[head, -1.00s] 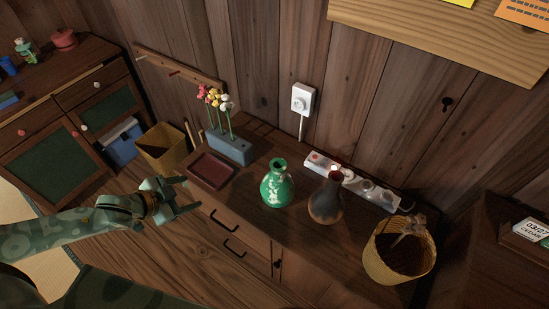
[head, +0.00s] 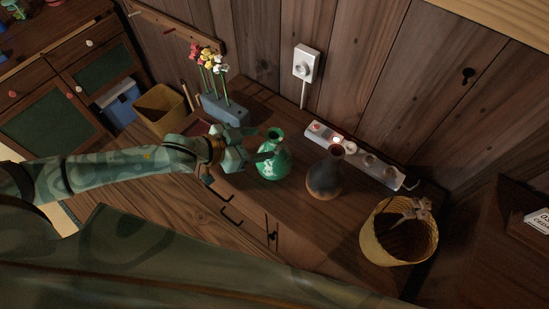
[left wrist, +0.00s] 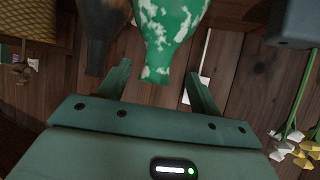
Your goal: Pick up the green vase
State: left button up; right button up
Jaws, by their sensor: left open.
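The green vase (head: 273,160) with white patches stands upright on the wooden cabinet in the head view. In the left wrist view the green vase (left wrist: 166,32) shows between and beyond my two fingers, with its narrow neck toward me. My left gripper (head: 262,146) is open at the vase's left side in the head view, with its fingers close to the vase's neck. In the left wrist view the left gripper (left wrist: 158,88) has its fingers on either side of the neck, with gaps. I cannot tell whether a finger touches. My right gripper is not in view.
A dark brown vase (head: 324,176) stands close right of the green vase. A wicker basket (head: 375,235) is farther right. A power strip (head: 380,170) lies behind. A blue-grey flower holder (head: 226,108) and a dark red tray (head: 196,129), partly hidden by my arm, are left.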

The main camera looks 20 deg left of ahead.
aim_at(267, 141)
pick_arm(q)
jog(key=x, duration=0.1)
jog(key=b+x, duration=0.1)
jog(key=x, duration=0.3)
jog(key=shift+w+d+r, duration=0.15)
jog(key=shift+d+r, duration=0.05)
jog(key=shift+d, duration=0.2)
grip_shut()
